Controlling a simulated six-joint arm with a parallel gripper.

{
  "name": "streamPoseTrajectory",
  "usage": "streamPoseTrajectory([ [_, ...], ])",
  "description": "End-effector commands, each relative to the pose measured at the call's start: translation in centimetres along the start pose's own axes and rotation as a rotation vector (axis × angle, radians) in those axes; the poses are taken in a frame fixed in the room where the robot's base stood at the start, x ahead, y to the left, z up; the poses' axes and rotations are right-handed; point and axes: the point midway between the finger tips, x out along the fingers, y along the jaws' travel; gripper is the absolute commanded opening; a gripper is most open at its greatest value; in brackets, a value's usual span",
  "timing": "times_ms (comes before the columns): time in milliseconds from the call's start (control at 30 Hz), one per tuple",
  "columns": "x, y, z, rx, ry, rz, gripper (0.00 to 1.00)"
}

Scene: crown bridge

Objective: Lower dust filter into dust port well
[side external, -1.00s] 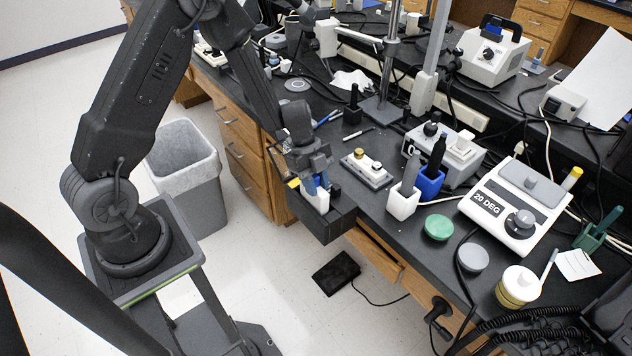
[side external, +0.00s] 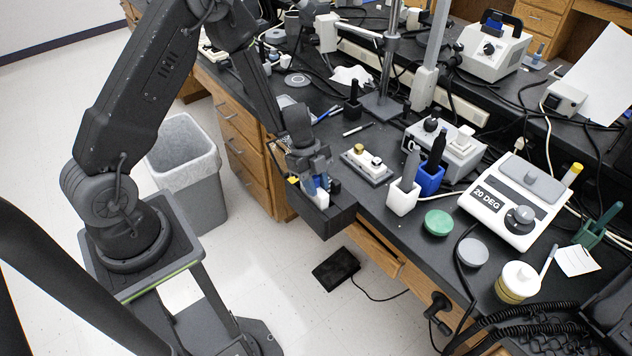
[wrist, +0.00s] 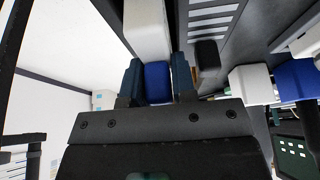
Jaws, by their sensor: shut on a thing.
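My gripper (side external: 314,181) is shut on a blue and white piece (side external: 320,197), which looks like the dust filter. It is over and partly inside a black open-topped box (side external: 326,224) at the bench's front edge. The box's front wall hides the lower part of the piece. In the wrist view my two dark blue fingers (wrist: 158,84) pinch its blue part (wrist: 157,74). A white block (wrist: 147,28) shows just beyond. The dust port well's opening is not clearly visible, and I cannot tell if the piece touches its walls.
A small plate with knobs (side external: 367,165) lies right of the box. Beyond it are a white holder (side external: 402,199), a blue holder (side external: 430,181) and a green disc (side external: 438,223). A bin (side external: 187,165) stands on the floor at left. A metal stand (side external: 388,60) rises behind.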

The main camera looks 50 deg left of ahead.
Motion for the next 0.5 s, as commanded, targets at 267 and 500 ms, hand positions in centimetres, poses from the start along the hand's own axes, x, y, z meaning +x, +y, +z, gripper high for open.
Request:
streamPoseTrajectory([
  [267, 0.53, 0.02, 0.20, 0.001, 0.000, 0.001, 0.00],
  [500, 0.93, -0.01, 0.36, 0.000, 0.001, 0.000, 0.00],
])
